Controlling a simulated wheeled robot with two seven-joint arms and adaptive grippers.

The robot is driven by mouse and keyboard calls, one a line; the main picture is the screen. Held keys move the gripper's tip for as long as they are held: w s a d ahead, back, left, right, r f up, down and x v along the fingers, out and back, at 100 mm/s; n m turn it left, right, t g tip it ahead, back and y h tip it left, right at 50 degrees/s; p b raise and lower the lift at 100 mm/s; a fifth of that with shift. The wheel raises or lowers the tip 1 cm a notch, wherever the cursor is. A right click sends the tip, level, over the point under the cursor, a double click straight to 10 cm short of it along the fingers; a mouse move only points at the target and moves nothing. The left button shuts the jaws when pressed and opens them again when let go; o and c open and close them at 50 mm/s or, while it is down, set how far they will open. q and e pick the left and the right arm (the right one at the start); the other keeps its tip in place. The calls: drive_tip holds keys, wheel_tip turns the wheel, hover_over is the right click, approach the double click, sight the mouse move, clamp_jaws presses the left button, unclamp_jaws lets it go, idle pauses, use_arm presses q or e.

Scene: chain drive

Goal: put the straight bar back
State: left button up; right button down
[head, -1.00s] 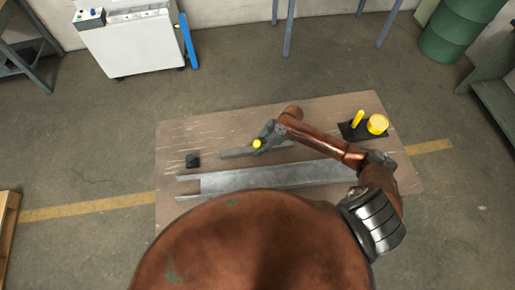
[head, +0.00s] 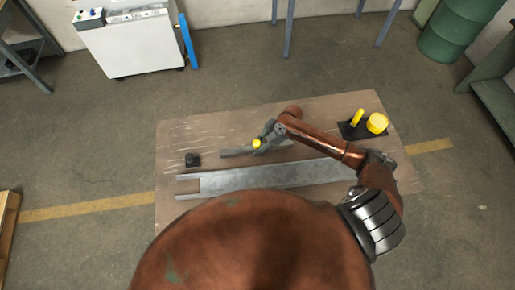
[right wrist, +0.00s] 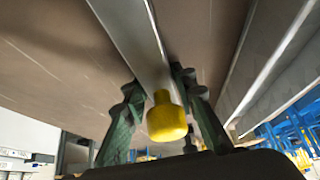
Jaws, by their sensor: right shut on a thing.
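The straight grey bar (head: 234,152) lies over the brown board, behind the wide metal channel. A yellow knob (head: 256,144) shows at my right gripper (head: 262,143). In the right wrist view the bar (right wrist: 132,32) runs away from the camera, with the knob (right wrist: 167,119) between the fingers. My right gripper (right wrist: 160,95) is shut on the bar, its green-grey fingers on either side. I cannot tell whether the bar touches the board. My left gripper is out of view.
The wide metal channel (head: 255,177) lies across the brown board (head: 175,137). A small black block (head: 193,160) stands at the left. A black base (head: 351,132) at the right carries a yellow peg (head: 358,117) and a yellow cylinder (head: 377,123). The board's back left is clear.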

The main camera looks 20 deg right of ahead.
drive_tip(key=shift+s+f, duration=0.45)
drive_tip(key=shift+f, duration=0.35)
drive_tip(key=shift+s+a+f+b, duration=0.1)
drive_tip(key=shift+s+b, duration=0.05)
drive_tip(key=shift+b, duration=0.15)
drive_tip(key=c, duration=2)
unclamp_jaws()
drive_tip(key=o, duration=0.5)
drive_tip(key=shift+w+f, duration=0.35)
drive_tip(key=shift+w, duration=0.2)
drive_tip(key=shift+s+d+r, duration=0.15)
drive_tip(key=shift+s+d, duration=0.05)
